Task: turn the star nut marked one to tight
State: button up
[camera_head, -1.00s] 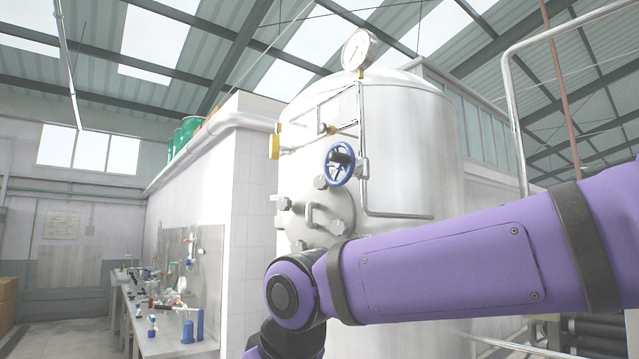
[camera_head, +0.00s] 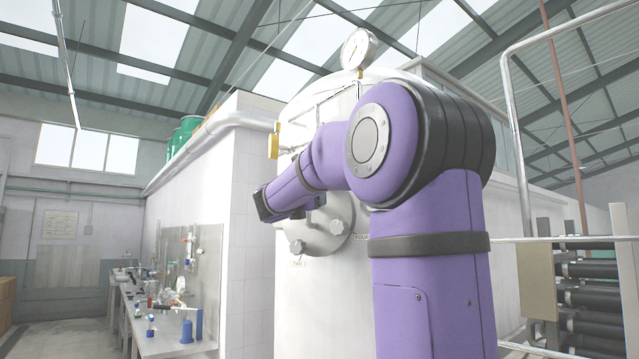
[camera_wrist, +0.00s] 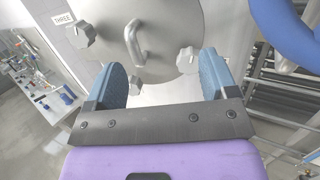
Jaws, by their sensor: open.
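The tank's round hatch (camera_wrist: 165,30) carries grey star nuts around a bent handle (camera_wrist: 134,42). In the wrist view one star nut (camera_wrist: 80,35) is at upper left by a label reading THREE (camera_wrist: 64,18). Another star nut (camera_wrist: 187,60) is near my right finger, and a third (camera_wrist: 135,85) is low, near my left finger. No label reading one is legible. My gripper (camera_wrist: 162,66) is open, its blue-padded fingers apart and facing the hatch, holding nothing. In the head view my arm hides much of the hatch; a lower star nut (camera_head: 297,247) shows below it.
A blue handwheel (camera_wrist: 285,25) is close at the upper right of the wrist view. A pressure gauge (camera_head: 358,49) tops the tank. A cluttered bench (camera_head: 165,335) stands at left, and metal railing (camera_head: 522,130) at right.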

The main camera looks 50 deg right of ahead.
jog(key=w+d+r+n, duration=0.1)
jog(key=w+d+r, duration=0.1)
jog(key=d, duration=0.2)
jog(key=w+d+r+n+h, duration=0.1)
jog(key=w+d+r+n, duration=0.1)
jog(key=d+r, duration=0.1)
jog(key=w+d+r+n+t+h, duration=0.1)
jog(key=w+d+r, duration=0.1)
jog(key=d, duration=0.4)
jog(key=shift+w+r+n, duration=0.1)
jog(key=shift+r+n, duration=0.15)
jog(key=shift+n, duration=0.05)
jog(key=c, duration=0.9)
